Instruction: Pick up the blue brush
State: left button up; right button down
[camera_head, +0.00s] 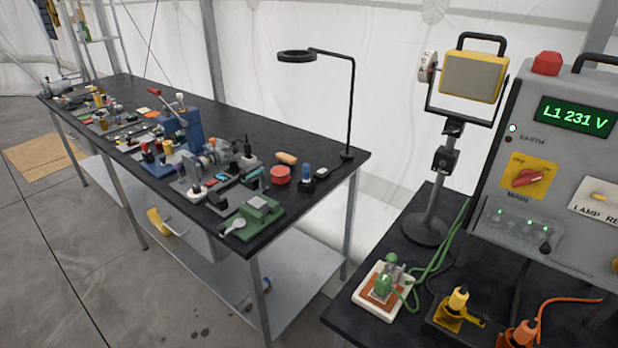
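I cannot make out a blue brush for certain. A small upright blue item (306,171) stands near the right end of the long black table (335,165), between a red round tin and the foot of the lamp; it is too small to tell whether it is a brush. A larger blue machine (183,128) stands farther left on the same table, among small tools. Neither of my grippers is in view.
The long table is crowded; a black ring lamp (350,110) rises at its right end. A red tin (280,175) and green device (258,213) sit near that end. A second black table (345,308) at right holds a work light (472,78) and grey power box (560,150). Open floor lies at left.

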aim_at(306, 180)
jog(key=z, duration=0.05)
jog(key=k, duration=0.5)
jog(key=u, duration=1.05)
jog(key=i, duration=1.05)
jog(key=z, duration=2.45)
jog(key=i, duration=0.45)
jog(key=z, duration=0.05)
